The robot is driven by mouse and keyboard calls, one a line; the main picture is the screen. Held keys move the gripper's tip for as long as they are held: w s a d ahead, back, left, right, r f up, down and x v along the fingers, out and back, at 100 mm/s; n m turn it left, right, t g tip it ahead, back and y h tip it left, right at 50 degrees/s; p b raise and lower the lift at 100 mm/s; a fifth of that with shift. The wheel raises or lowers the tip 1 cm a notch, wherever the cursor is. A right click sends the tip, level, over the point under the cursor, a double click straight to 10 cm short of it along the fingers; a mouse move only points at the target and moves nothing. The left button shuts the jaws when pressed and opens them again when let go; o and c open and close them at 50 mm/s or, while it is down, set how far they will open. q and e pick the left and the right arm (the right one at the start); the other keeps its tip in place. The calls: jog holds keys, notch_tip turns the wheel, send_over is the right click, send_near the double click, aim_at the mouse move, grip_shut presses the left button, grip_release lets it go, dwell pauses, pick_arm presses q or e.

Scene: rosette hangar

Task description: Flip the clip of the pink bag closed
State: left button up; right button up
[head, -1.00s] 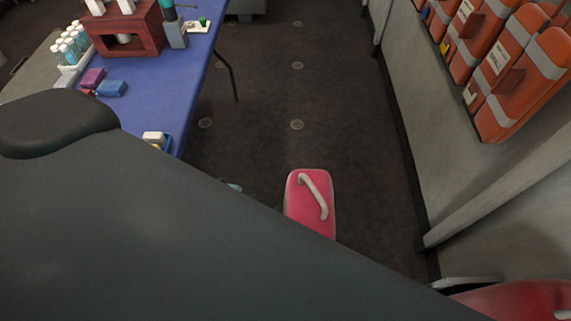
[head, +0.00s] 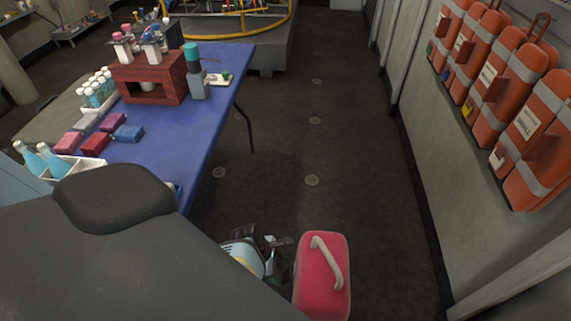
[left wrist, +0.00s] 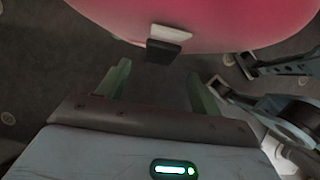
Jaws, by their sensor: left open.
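The pink bag (head: 312,275) stands upright on the floor with a pale handle on top. In the left wrist view its pink side (left wrist: 225,22) fills the top. Its clip (left wrist: 170,38), a pale plate with a dark piece, sits on that side and seems to stick out. My left gripper (head: 276,250) is beside the bag's left side in the head view. Its greenish fingers are apart and empty in the left wrist view (left wrist: 158,82), short of the clip. Jointed blue-grey parts at the right there may be my right gripper; I cannot tell its state.
A blue table (head: 205,130) at left holds a red rack (head: 150,80), bottles and small boxes. Orange cases (head: 530,130) hang along the right wall. The dark floor (head: 310,150) beyond the bag is clear. My dark arm covers the lower left.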

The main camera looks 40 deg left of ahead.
aim_at(285, 276)
pick_arm(q)
jog(key=b+x, duration=0.1)
jog(key=x, duration=0.1)
jog(key=b+x, duration=0.1)
jog(key=shift+s+f+b, duration=0.15)
jog(key=shift+f+b, duration=0.15)
jog(key=shift+f, duration=0.1)
jog(key=shift+d+f+b, duration=0.25)
jog(key=shift+f+b, duration=0.3)
jog(key=shift+b, duration=0.15)
jog(key=shift+w+f, duration=0.15)
jog(key=shift+w, duration=0.15)
jog(key=shift+d, duration=0.1)
jog(key=shift+w, duration=0.1)
pick_arm(e)
notch_tip(285, 276, down, 4)
jog(key=shift+s+a+f, duration=0.1)
jog(key=shift+a+f, duration=0.05)
jog(key=shift+f, duration=0.05)
